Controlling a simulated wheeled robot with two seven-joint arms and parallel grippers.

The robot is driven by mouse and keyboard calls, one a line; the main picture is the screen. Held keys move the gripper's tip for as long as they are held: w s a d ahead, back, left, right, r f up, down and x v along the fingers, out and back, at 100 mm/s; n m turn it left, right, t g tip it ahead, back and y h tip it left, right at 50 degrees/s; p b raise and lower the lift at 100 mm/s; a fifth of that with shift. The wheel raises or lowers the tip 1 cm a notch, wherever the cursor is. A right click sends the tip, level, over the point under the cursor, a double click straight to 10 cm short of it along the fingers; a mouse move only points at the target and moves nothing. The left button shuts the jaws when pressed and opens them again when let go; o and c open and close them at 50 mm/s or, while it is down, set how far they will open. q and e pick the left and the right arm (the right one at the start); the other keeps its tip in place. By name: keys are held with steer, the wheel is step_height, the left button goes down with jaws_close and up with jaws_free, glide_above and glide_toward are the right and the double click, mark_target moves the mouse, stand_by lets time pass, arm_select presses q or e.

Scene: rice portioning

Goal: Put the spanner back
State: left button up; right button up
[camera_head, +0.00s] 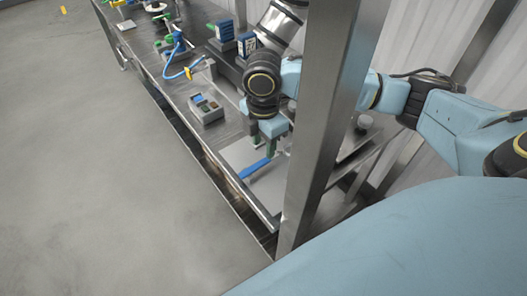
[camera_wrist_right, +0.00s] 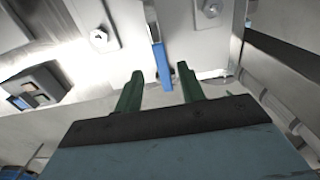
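A blue-handled tool that looks like the spanner (camera_head: 256,168) lies on a pale grey surface (camera_head: 268,190) near the bench's near end. In the right wrist view the spanner's blue handle (camera_wrist_right: 162,66) shows just beyond my fingertips, roughly in line with the gap between them, with a narrow metal part above it. My right gripper (camera_head: 270,147) is over the bench close to the handle, with its two green fingers apart. The gap between the fingers holds nothing that I can see. My left gripper is not in view.
A grey box with buttons (camera_head: 207,108) sits on the bench to the left; it also shows in the right wrist view (camera_wrist_right: 32,88). A blue hose (camera_head: 178,70) and blue boxes (camera_head: 225,32) stand farther back. A thick metal post (camera_head: 325,120) stands close to my right arm.

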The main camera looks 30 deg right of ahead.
mark_target(264, 161)
step_height(264, 161, up, 6)
steer(key=shift+p, duration=0.3)
stand_by(0.3)
